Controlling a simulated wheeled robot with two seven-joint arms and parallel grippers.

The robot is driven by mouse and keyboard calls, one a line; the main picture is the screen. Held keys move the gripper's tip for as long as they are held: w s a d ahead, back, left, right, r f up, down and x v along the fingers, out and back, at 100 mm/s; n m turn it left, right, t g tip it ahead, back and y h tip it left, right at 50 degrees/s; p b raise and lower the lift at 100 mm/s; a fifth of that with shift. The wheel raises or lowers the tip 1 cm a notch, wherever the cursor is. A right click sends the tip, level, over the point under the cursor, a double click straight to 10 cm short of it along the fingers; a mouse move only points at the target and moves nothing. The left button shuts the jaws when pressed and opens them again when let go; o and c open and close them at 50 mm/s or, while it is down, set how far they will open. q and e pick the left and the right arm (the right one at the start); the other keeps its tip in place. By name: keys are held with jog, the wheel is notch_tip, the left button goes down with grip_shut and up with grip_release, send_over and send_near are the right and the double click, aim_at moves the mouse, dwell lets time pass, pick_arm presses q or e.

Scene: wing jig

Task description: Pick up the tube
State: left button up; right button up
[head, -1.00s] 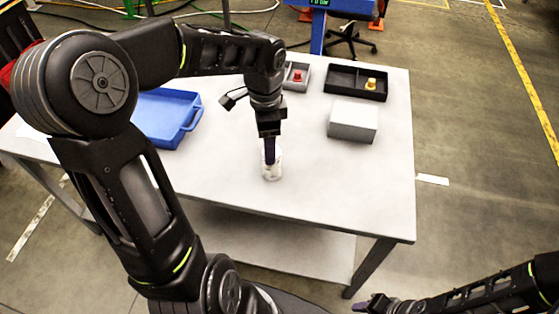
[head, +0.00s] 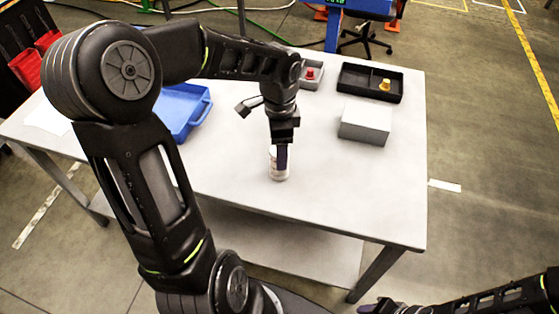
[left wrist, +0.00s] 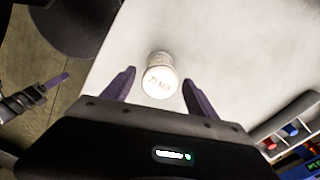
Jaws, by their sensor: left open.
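The tube (head: 279,173) is a short white cylinder standing on the light table near its front edge.
A blue tray (head: 207,113) lies at the left of the table (head: 350,190). A grey box (head: 365,124) and a black divided bin (head: 357,87) with a yellow piece (head: 385,84) are at right. A grey bin with a red piece (head: 310,73) is behind my arm.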

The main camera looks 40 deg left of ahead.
pick_arm(q)
notch_tip(320, 180, down, 5)
jog(key=shift+f+p, duration=0.1)
jog(key=shift+p, duration=0.2)
jog(key=shift+c, duration=0.4)
grip_shut()
dwell(0.8)
